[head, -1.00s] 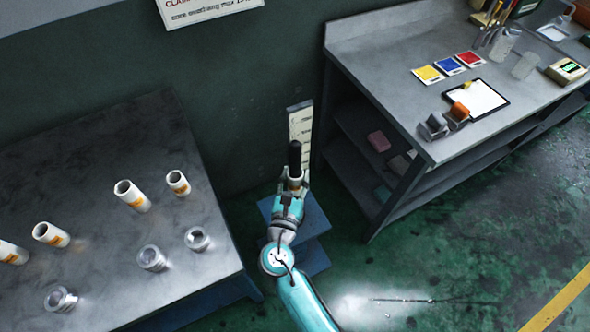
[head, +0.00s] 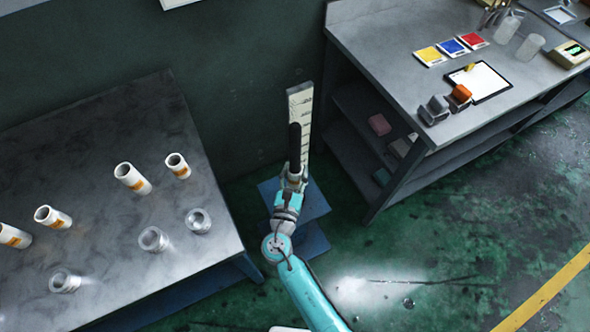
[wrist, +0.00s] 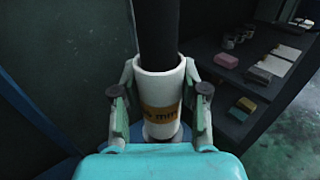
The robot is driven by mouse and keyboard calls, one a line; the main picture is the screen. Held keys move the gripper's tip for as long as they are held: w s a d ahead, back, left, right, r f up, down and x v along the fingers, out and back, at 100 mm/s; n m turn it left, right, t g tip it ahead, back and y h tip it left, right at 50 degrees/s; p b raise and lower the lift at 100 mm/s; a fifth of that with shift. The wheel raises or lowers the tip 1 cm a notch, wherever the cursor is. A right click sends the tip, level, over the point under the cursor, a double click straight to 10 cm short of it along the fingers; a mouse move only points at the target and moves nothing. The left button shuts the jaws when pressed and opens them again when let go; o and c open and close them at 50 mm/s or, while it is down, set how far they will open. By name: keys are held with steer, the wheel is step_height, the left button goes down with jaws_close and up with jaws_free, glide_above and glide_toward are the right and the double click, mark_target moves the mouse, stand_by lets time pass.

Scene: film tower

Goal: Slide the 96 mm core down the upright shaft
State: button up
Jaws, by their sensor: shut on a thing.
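My gripper (wrist: 160,115) is shut on a white core (wrist: 160,80) with an orange label; only "mm" reads clearly on it. The black upright shaft (wrist: 158,28) passes into the core's open top, so the core is around the shaft. In the head view the shaft (head: 295,140) rises above my gripper (head: 292,180). The core is low on the shaft, close above the blue stand (head: 312,205). My gripper hides most of the core and the shaft's foot in the head view.
A white graduated board (head: 302,105) stands behind the shaft. The left table (head: 110,230) holds several white cores and metal rings. A grey bench (head: 375,60) with shelves stands close on the right. Green floor is open at front right.

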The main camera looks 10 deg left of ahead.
steer(key=o, duration=1.2)
steer(key=shift+o, duration=0.2)
steer(key=s+a, duration=0.1)
steer(key=s, duration=1.1)
